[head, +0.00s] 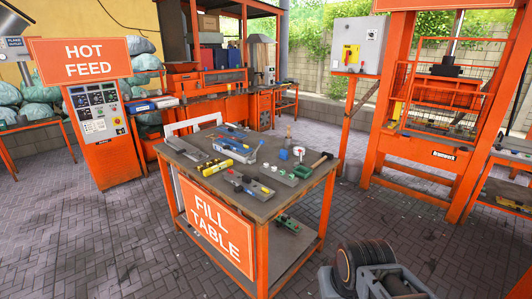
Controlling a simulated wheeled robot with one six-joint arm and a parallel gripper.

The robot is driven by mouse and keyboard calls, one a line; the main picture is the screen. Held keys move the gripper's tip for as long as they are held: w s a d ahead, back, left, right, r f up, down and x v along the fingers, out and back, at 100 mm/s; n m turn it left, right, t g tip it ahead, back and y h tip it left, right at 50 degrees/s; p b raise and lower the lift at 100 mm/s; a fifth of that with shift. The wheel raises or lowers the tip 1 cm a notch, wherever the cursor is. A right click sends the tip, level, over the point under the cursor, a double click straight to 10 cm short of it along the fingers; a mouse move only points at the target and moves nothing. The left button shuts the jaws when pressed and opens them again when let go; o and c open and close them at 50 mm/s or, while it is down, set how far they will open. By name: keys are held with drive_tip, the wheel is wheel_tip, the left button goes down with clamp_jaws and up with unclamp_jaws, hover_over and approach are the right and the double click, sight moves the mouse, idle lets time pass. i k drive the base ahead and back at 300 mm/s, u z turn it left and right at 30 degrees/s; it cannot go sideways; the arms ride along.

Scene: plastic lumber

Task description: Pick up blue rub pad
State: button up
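The fill table (190,178) stands in the middle of the head view with several tools on its grey top. A small blue piece (283,154) is near the table's right side, close to a white-and-red round item (299,151). More blue parts show in and around a grey tray (238,150) near the middle. I cannot tell which blue thing is the rub pad, as all are small here. My gripper is not clearly in view.
A yellow item (218,169), a grey tool (250,185) and a wooden-handled hammer (320,161) also lie on the table. An orange hot feed cabinet (104,148) is left, a tall orange press (455,151) right. Paved floor (125,240) is open at front left.

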sight(284, 155)
drive_tip(key=z, duration=0.15)
drive_tip(key=k, duration=0.4)
drive_tip(key=z, duration=1.2)
drive_tip(key=i, duration=1.95)
drive_tip(key=u, duration=0.5)
drive_tip(key=i, duration=1.15)
drive_tip(key=u, duration=1.6)
drive_tip(key=i, duration=0.9)
drive_tip(key=u, duration=0.75)
